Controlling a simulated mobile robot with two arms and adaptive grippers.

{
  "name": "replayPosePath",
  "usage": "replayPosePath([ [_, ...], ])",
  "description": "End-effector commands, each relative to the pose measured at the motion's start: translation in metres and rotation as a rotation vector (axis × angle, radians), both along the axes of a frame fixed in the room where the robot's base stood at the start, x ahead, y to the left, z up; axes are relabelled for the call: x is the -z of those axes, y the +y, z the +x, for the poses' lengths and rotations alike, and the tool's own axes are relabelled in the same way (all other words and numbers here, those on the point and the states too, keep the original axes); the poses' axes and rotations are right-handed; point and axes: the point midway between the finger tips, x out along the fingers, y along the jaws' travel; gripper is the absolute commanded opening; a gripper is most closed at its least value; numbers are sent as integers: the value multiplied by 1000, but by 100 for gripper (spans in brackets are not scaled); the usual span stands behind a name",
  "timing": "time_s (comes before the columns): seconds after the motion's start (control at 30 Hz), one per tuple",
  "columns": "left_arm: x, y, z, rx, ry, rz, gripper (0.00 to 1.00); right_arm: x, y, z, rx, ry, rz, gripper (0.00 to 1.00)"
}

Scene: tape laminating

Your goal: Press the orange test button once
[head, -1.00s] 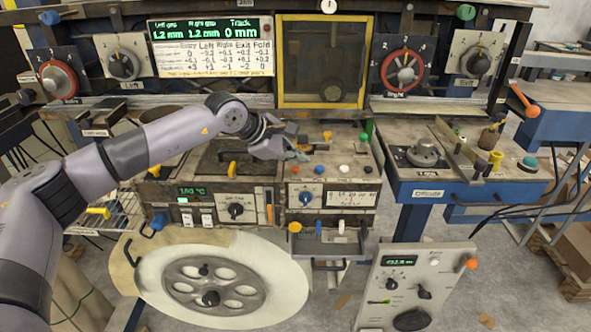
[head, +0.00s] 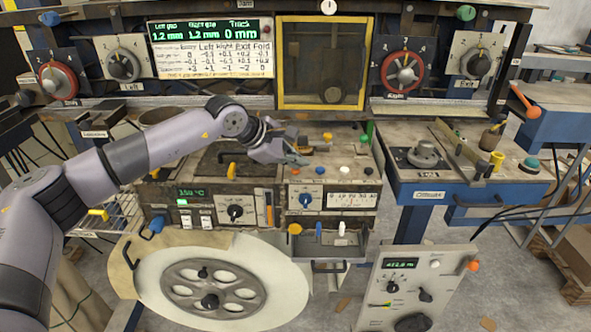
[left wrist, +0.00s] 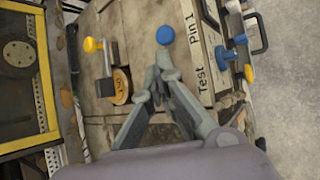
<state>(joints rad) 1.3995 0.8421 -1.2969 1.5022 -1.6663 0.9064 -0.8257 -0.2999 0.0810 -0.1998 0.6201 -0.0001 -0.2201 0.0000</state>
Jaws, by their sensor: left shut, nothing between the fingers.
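The orange test button (head: 295,171) is at the left of a row of small buttons on top of the control box, just below my left gripper (head: 303,159) in the head view. A blue button (head: 320,170) is to its right. My left gripper is shut and empty, its fingers pointing down at the box top. In the left wrist view, the fingertips (left wrist: 164,62) are beside the "Test" label, with the blue button (left wrist: 165,35) by the "Pin 1" label just beyond. The fingers hide the orange button there, so I cannot tell whether they touch it. My right gripper is out of view.
A white button (head: 344,169) stands further along the row. A yellow-topped knob (head: 231,171) and a wooden-handled tool (left wrist: 121,88) are near the gripper. A yellow-framed window (head: 322,62) stands behind. A large white reel (head: 205,280) is below.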

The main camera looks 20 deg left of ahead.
Motion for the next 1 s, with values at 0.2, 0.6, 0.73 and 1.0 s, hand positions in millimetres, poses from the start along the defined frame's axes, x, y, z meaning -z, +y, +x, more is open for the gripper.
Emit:
replayPosePath([
  [0.2, 4, 0, 0, 1, 2, 1, 0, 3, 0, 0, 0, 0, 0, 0],
  [0.6, 7, 0, 0, 1, 3, 2, 0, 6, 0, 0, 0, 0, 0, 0],
  [0.73, 7, 0, 0, 1, 3, 2, 0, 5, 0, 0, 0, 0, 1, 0],
  [1.0, -5, 0, 0, 0, 3, 3, 0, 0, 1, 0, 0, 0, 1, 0],
])
